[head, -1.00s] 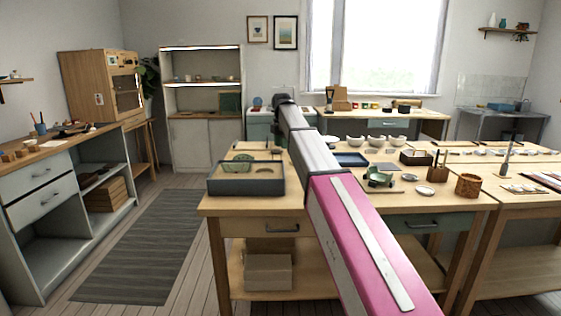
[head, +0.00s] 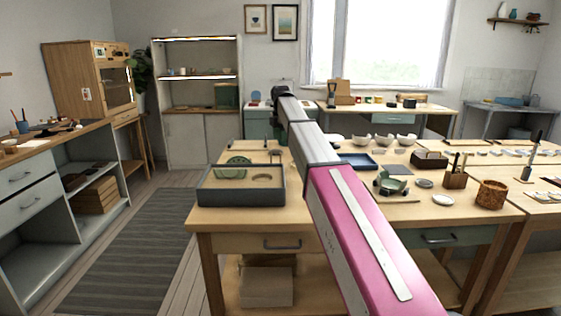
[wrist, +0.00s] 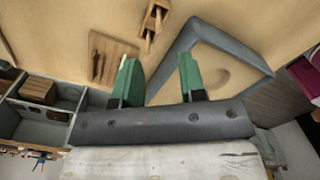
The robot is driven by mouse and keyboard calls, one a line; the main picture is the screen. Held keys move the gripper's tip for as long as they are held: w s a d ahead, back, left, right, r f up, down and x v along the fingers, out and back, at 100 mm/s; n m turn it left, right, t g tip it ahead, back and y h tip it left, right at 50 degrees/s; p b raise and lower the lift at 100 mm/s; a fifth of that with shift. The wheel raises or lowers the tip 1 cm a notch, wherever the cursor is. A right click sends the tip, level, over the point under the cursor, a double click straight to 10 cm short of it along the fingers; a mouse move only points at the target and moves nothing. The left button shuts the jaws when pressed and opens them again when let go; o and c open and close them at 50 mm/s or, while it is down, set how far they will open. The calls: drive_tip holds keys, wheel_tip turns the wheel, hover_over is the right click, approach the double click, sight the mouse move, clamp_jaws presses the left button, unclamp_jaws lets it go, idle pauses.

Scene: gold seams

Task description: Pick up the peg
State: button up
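My gripper (wrist: 158,80) is open in the wrist view, its two green fingertips apart with nothing seen between them. Its fingers are not clear in the head view. I cannot tell for sure which piece is the peg. Thin wooden pieces (wrist: 151,38) show at a small wooden block (wrist: 156,14) beyond the fingertips. A wooden board (wrist: 118,48) with dark slim pieces lies beyond the left fingertip, which hides part of it. The grey-rimmed tray (wrist: 190,33) with a round recess lies beyond the right fingertip.
The tray (head: 240,198) stands on the near left of the wooden workbench (head: 205,217), with a green round piece (head: 232,170) in it. Bowls (head: 384,140), a holder (head: 455,180) and a woven cup (head: 492,194) stand right of my arm. Floor is clear over the striped rug (head: 130,255).

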wheel_tip(320, 180, down, 11)
drive_tip(key=shift+w+r, duration=0.1)
drive_tip(key=shift+r, duration=0.05)
clamp_jaws()
idle(0.5)
